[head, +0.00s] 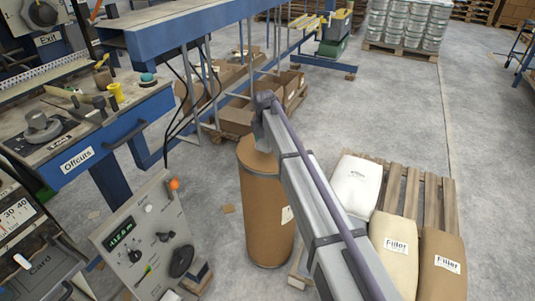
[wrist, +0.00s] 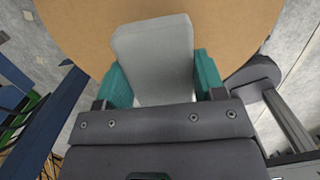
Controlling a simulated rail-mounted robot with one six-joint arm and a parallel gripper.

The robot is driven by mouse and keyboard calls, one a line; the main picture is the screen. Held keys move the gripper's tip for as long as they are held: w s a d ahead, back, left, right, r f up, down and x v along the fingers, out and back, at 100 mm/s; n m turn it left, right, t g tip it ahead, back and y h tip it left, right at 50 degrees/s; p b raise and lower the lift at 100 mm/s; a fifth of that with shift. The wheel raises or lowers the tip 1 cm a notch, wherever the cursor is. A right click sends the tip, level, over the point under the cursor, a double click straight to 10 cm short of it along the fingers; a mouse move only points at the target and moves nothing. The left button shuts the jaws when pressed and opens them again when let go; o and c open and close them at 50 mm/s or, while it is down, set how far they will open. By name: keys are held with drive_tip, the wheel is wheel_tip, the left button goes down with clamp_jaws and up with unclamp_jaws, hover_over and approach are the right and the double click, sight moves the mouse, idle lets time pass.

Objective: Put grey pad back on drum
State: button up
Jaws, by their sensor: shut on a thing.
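The grey pad (wrist: 153,50), a pale block, is held between the two teal fingers of my gripper (wrist: 161,80) in the wrist view. The tan top of the drum (wrist: 75,22) spreads out beyond and below the pad. I cannot tell whether the pad touches the drum top. In the head view the brown drum (head: 262,215) stands upright on the floor. My arm crosses in front of its right side and top, and hides the gripper and pad there.
A pallet (head: 432,190) with filler sacks (head: 394,245) stands right of the drum. A control panel (head: 150,240) and a blue-framed bench (head: 95,145) are on the left. Cardboard boxes (head: 232,112) lie behind the drum. Open floor (head: 345,100) lies beyond.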

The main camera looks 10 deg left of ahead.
sight(266, 141)
wheel_tip(266, 141, down, 4)
drive_tip(key=b, duration=0.3)
drive_tip(key=shift+r, duration=0.3)
drive_tip(key=shift+c, duration=0.2)
drive_tip(key=shift+f, duration=0.15)
drive_tip(key=o, duration=0.9)
drive_tip(key=r+p, duration=0.4)
drive_tip(key=s+r+p, duration=0.1)
drive_tip(key=r+p, duration=0.7)
drive_tip(key=shift+s+a+r, duration=0.15)
drive_tip(key=shift+a+r, duration=0.1)
drive_tip(key=shift+r, duration=0.05)
drive_tip(key=shift+f, duration=0.15)
